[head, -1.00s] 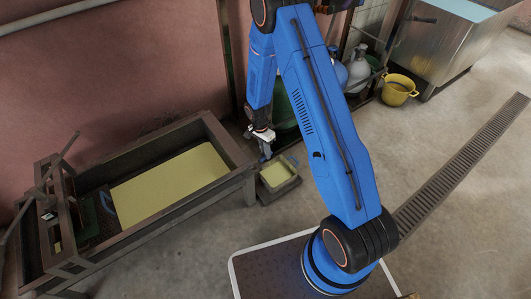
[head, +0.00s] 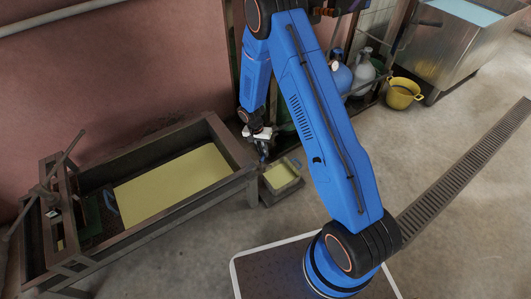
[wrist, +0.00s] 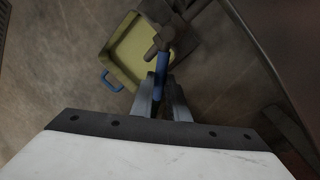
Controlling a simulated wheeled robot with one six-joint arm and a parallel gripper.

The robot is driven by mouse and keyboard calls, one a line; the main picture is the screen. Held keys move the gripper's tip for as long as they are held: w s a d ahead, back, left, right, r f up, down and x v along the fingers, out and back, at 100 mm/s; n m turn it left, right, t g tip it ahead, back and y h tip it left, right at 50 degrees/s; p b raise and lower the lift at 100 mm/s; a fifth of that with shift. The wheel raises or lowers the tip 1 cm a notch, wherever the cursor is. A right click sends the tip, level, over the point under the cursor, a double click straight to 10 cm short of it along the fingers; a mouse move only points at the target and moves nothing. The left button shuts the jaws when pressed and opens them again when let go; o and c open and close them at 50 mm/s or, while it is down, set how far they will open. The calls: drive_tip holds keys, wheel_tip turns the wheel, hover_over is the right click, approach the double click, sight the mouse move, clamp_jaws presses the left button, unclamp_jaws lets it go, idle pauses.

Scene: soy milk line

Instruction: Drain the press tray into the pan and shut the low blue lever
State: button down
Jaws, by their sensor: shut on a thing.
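The press tray (head: 232,139) is a long dark metal trough at the left in the head view, with a flat pale-yellow layer inside. The pan (wrist: 105,55) is small and square with a blue side handle; it sits on the floor by the tray's right end and also shows in the head view (head: 266,188). Its inside looks pale yellow. The low blue lever (wrist: 163,66) stands beside a dark metal fitting above the pan's edge. My gripper (wrist: 163,90) is shut on the lever, one finger on each side. In the head view my gripper (head: 262,148) is low at the tray's end.
A press frame with a long bar (head: 50,190) stands over the tray's left end. Gas bottles (head: 341,76), a yellow pot (head: 403,93) and a steel tank (head: 455,45) are at the back right. A floor grate (head: 465,170) runs along the right; the floor beside it is clear.

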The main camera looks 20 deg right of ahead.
drive_tip(key=shift+w+a+n, duration=0.25)
drive_tip(key=shift+a+n, duration=0.2)
drive_tip(key=shift+n, duration=0.45)
drive_tip(key=c, duration=1.7)
unclamp_jaws()
drive_tip(key=shift+r, duration=0.1)
drive_tip(key=a+r, duration=0.1)
drive_tip(key=r, duration=0.4)
drive_tip(key=w+a+r, duration=0.1)
drive_tip(key=r, duration=0.5)
drive_tip(key=a+r, duration=0.1)
drive_tip(key=r, duration=0.5)
drive_tip(key=shift+w, duration=0.25)
